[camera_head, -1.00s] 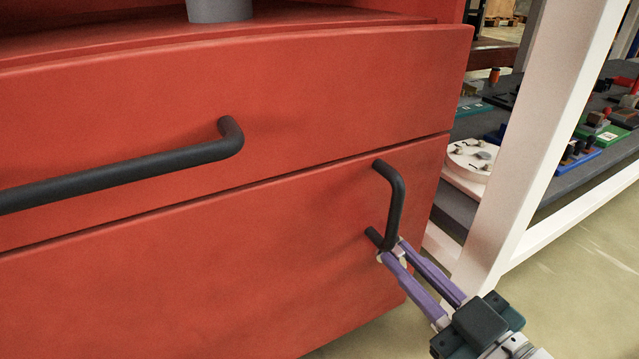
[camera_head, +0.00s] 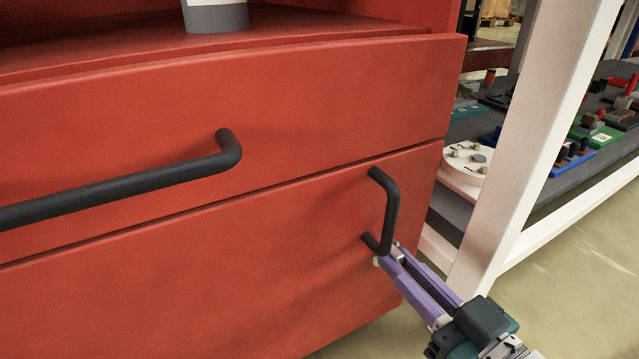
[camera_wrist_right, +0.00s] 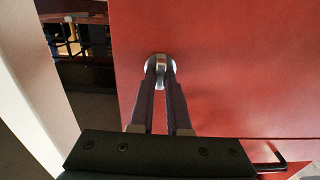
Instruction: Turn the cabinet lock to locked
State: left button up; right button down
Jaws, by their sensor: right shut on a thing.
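My left gripper is out of view.
A long black handle (camera_head: 120,184) sticks out from the upper red drawer (camera_head: 310,110). A white post (camera_head: 535,130) stands close to the right of the cabinet. Behind it, a low grey shelf holds a white round board (camera_head: 466,160) and several small parts.

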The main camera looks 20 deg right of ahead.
jog(key=c, duration=0.9)
grip_release()
jog(key=s+p, duration=0.1)
jog(key=s, duration=0.2)
jog(key=s+p, duration=0.1)
jog(key=s, duration=0.2)
jog(key=s+p, duration=0.1)
jog(key=s, duration=0.3)
jog(key=shift+d, duration=0.4)
